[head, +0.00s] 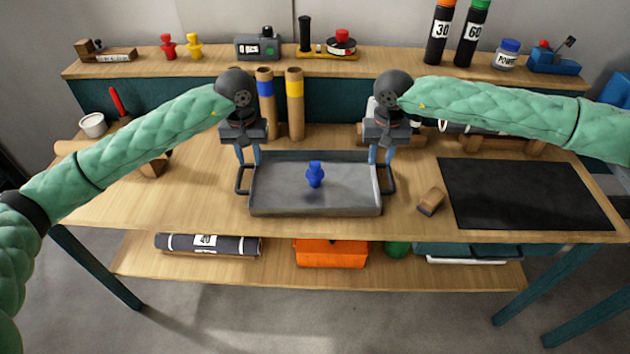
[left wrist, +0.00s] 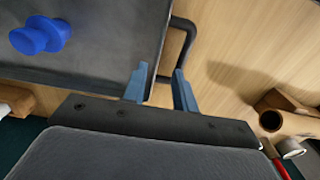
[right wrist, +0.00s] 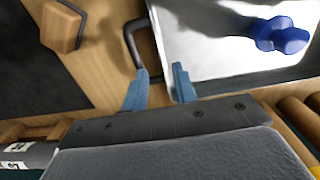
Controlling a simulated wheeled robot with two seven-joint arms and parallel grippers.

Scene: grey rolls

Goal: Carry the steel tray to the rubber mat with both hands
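The grey steel tray (head: 280,195) sits on the bench with a blue piece (head: 315,174) upright on it. It has a dark handle at each end, the left one (head: 240,180) and the right one (head: 391,180). My left gripper (head: 248,156) is open at the rear of the left handle; in the left wrist view its fingers (left wrist: 160,88) are apart, one by the tray wall. My right gripper (head: 381,154) is open at the rear of the right handle, its fingers (right wrist: 158,88) apart in the right wrist view. The black rubber mat (head: 530,195) lies bare at right.
A small wooden block (head: 431,201) lies between tray and mat. Cardboard tubes (head: 296,105) stand behind the tray. A white cup (head: 93,125) and a red-handled tool (head: 117,102) are at back left. A rear shelf (head: 220,65) holds bottles and small items.

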